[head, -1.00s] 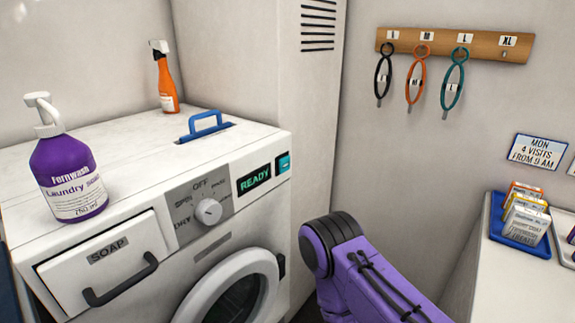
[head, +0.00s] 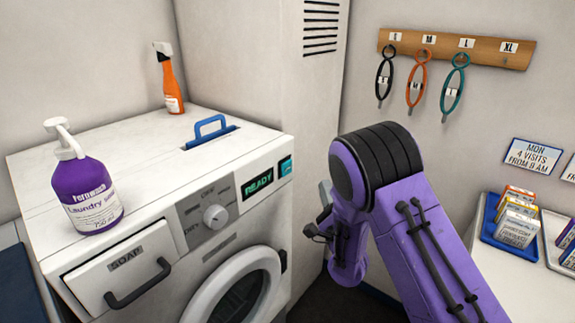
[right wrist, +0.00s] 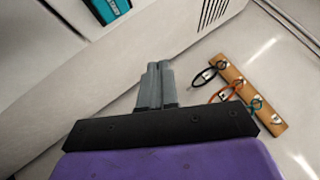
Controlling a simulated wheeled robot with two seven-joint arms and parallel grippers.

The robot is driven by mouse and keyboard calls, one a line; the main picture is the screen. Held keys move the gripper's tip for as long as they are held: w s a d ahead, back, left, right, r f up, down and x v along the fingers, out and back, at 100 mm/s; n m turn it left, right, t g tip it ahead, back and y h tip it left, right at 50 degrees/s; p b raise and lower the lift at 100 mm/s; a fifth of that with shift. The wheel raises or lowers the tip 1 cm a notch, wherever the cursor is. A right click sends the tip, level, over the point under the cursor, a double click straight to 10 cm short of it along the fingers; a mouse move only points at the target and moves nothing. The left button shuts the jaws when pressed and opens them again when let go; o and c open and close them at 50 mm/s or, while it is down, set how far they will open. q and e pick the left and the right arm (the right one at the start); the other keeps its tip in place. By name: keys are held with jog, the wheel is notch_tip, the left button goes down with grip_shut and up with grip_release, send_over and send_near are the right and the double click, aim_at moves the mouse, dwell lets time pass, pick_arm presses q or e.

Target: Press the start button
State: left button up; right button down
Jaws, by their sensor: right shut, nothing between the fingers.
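The washing machine (head: 150,185) stands at the left with its display (head: 257,183) reading READY. A small teal button (head: 286,167), which looks like the start button, is at the right end of the panel beside the display. It also shows as a teal patch at the top of the right wrist view (right wrist: 108,8). My right gripper (head: 325,193) is to the right of the machine, apart from the button and partly hidden by my arm. In the right wrist view its grey fingers (right wrist: 158,70) are together and empty. My left gripper is out of view.
A purple laundry soap bottle (head: 90,195), an orange spray bottle (head: 168,85) and a blue handle (head: 209,126) are on the machine top. A tall white cabinet (head: 265,80) is behind. Looped leads hang from a wooden rack (head: 440,46). A counter with a blue tray (head: 490,232) is right.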

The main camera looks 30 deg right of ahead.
aim_at(287, 168)
jog(key=shift+w+r, duration=0.1)
jog(key=shift+r, duration=0.2)
jog(key=w+a, duration=0.3)
jog(key=w, duration=0.5)
jog(key=shift+a, duration=0.15)
jog(key=shift+w, duration=0.15)
dwell(1.9)
jog(key=shift+w+a, duration=0.15)
jog(key=shift+w, duration=0.2)
